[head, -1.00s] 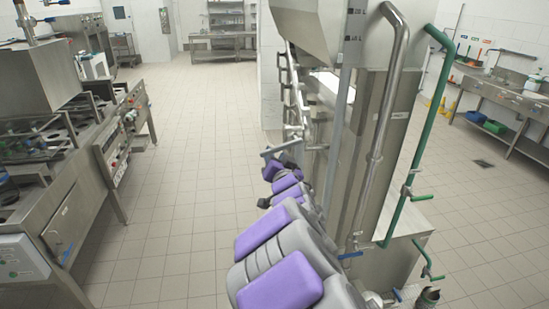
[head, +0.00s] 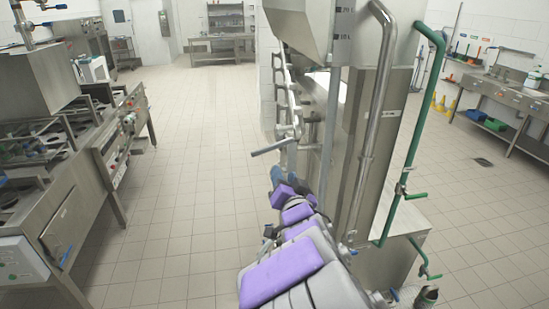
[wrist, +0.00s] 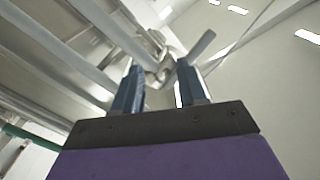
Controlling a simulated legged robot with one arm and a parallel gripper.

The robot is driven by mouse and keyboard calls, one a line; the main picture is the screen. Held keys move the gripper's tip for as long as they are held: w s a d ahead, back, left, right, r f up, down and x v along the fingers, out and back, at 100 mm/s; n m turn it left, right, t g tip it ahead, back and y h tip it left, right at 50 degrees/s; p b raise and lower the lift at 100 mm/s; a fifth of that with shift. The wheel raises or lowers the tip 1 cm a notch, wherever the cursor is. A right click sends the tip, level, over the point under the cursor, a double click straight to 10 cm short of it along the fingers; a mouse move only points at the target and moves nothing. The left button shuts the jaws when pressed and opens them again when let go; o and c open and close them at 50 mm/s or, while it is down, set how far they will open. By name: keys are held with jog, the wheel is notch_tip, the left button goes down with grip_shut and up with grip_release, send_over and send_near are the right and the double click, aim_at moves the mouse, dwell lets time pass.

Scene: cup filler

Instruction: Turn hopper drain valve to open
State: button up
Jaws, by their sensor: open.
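A grey valve lever (head: 272,148) sticks out to the left from the side of the steel hopper machine (head: 375,140). My gripper (head: 281,173) is just below the lever in the head view, with its blue fingers pointing up towards it. In the wrist view my gripper (wrist: 160,85) is open, its two blue fingers apart. The lever (wrist: 203,46) and its valve body (wrist: 165,66) show beyond the fingertips, between and above them. I cannot tell whether a finger touches the lever. Nothing is held.
A silver pipe (head: 376,120) and a green pipe (head: 422,120) with green handles run down the machine's right side. A steel cooking counter (head: 75,200) stands on the left. Tiled floor (head: 185,170) lies free between the counter and the machine. A sink bench (head: 510,100) is at the right.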

jog(key=b+v, duration=0.7)
jog(key=b, duration=0.1)
